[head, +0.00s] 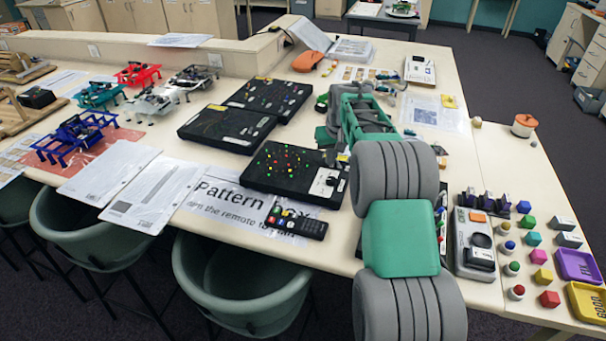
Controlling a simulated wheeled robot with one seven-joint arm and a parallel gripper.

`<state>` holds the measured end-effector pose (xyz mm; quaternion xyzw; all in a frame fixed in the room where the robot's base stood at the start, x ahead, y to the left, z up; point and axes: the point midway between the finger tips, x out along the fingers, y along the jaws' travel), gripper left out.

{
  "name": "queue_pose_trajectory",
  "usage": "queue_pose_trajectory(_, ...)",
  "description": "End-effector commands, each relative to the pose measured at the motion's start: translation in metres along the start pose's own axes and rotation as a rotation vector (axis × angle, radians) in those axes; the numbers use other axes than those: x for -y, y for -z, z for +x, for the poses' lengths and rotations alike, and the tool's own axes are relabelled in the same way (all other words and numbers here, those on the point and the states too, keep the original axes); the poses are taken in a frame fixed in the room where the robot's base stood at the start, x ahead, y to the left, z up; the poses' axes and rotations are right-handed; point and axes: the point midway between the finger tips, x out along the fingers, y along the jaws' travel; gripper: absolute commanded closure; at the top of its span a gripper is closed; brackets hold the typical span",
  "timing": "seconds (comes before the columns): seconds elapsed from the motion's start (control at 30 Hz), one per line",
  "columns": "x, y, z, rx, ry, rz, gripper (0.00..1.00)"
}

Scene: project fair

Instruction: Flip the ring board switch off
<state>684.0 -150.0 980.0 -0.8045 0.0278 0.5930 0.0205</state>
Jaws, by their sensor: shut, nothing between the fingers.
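A black board (262,183) with lit green, red and yellow lights lies at the front of the table, above a "Pattern" sheet. It has a white switch panel (325,183) at its right end; the switch lever's position is too small to tell. Two more black boards (228,127) (268,97) lie behind it, with no bright lights. No label shows which is the ring board.
A black remote (297,222) lies in front of the lit board. Small robots (75,138) and white papers (110,170) are at left. A grey device (474,245), coloured blocks and trays (578,266) are at right. Green chairs (235,270) stand at the front edge.

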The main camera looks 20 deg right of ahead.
Motion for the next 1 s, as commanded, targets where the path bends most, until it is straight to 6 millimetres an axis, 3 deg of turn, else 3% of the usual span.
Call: queue_pose_trajectory(1.0,-0.012,-0.007,-0.002,0.001,0.0,0.0,1.0)
